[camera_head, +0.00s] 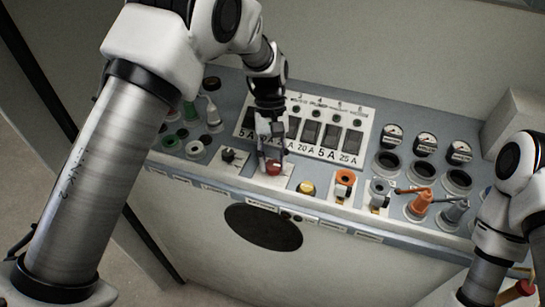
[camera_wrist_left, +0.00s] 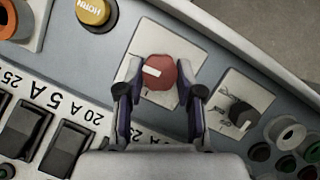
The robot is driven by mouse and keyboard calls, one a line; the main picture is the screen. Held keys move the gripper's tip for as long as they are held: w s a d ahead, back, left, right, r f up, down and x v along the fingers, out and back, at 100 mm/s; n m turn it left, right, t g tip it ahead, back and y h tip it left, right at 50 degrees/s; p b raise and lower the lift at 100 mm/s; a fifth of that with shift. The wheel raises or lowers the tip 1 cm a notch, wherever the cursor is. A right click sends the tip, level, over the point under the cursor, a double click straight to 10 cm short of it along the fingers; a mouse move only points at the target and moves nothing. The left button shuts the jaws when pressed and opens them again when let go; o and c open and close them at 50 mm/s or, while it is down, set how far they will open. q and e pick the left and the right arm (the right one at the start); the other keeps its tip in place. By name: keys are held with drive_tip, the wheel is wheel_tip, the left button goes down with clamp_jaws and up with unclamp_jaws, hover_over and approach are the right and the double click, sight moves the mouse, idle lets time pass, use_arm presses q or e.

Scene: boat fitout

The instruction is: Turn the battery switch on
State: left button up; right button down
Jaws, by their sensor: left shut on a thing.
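The battery switch is a red knob (camera_head: 273,167) on a pale square plate near the front edge of the panel. In the left wrist view the red knob (camera_wrist_left: 158,72) shows a white pointer mark. My left gripper (camera_head: 272,160) comes down from above, with its fingers on both sides of the knob. In the left wrist view the left gripper (camera_wrist_left: 158,88) is shut on the knob. My right arm shows at the right edge of the head view, but its fingers are not clearly visible.
A black rotary knob (camera_head: 229,155) sits left of the red knob. A yellow horn button (camera_head: 307,188) is to its right. Rocker switches (camera_head: 310,132) stand behind. Orange and grey fittings (camera_head: 420,203) and round gauges (camera_head: 425,143) are on the right.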

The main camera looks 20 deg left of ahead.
use_arm(q)
drive_tip(key=shift+s+f+m, duration=0.1)
drive_tip(key=shift+f+m, duration=0.05)
drive_tip(key=shift+m, duration=0.25)
drive_tip(key=o, duration=1.2)
drive_tip(key=shift+c, duration=0.2)
drive_tip(key=shift+r, duration=0.2)
drive_tip(key=v, duration=1.2)
drive_tip(key=shift+d, duration=0.2)
drive_tip(key=shift+f, duration=0.2)
